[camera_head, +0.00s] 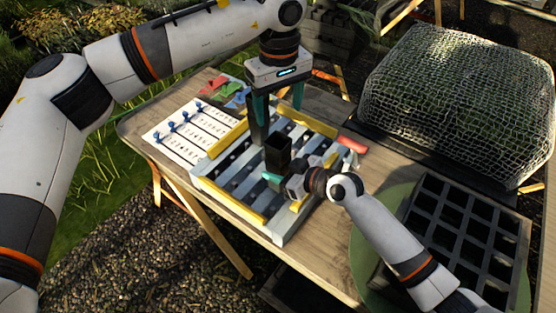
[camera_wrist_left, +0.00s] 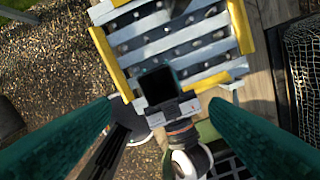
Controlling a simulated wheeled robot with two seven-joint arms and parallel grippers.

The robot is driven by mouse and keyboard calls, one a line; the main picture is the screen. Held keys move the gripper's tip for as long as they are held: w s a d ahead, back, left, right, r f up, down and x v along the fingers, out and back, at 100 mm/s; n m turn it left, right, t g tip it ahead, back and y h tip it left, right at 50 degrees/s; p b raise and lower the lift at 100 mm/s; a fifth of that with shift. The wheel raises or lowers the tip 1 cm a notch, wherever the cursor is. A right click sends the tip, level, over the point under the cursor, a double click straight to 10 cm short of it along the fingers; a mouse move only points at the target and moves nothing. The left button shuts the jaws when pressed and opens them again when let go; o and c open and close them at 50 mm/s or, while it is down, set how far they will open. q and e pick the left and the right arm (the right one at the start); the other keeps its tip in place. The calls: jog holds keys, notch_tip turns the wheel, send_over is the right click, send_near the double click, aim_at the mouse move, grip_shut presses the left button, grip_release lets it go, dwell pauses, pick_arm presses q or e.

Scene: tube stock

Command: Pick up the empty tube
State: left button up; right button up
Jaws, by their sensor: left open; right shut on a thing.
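A black square tube (camera_head: 278,155) stands upright over the slatted rack (camera_head: 240,172), its open top dark. My right gripper (camera_head: 274,178) is shut on this tube low on its side. In the left wrist view the tube's square mouth (camera_wrist_left: 158,85) faces the camera, with my right gripper (camera_wrist_left: 176,108) just below it. My left gripper (camera_head: 279,108) is open above and behind the tube, pointing down. A narrow dark piece (camera_head: 257,132) shows by its left finger; I cannot tell what it is. The inside of the tube is too dark to see.
A white sheet with blue pegs (camera_head: 190,135) and red, green and blue pieces (camera_head: 226,90) lie left of the rack. A mesh-covered block (camera_head: 455,100) and a black cell tray (camera_head: 466,232) stand at right. A red piece (camera_head: 352,145) lies beside the rack.

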pick_arm(q)
jog(key=n, duration=0.4)
send_near(278, 147)
notch_tip(278, 147, down, 2)
jog(key=s, duration=0.2)
jog(key=shift+n, duration=0.3)
jog(key=shift+s+f, duration=0.15)
jog(key=shift+f, duration=2.65)
jog(key=c, duration=1)
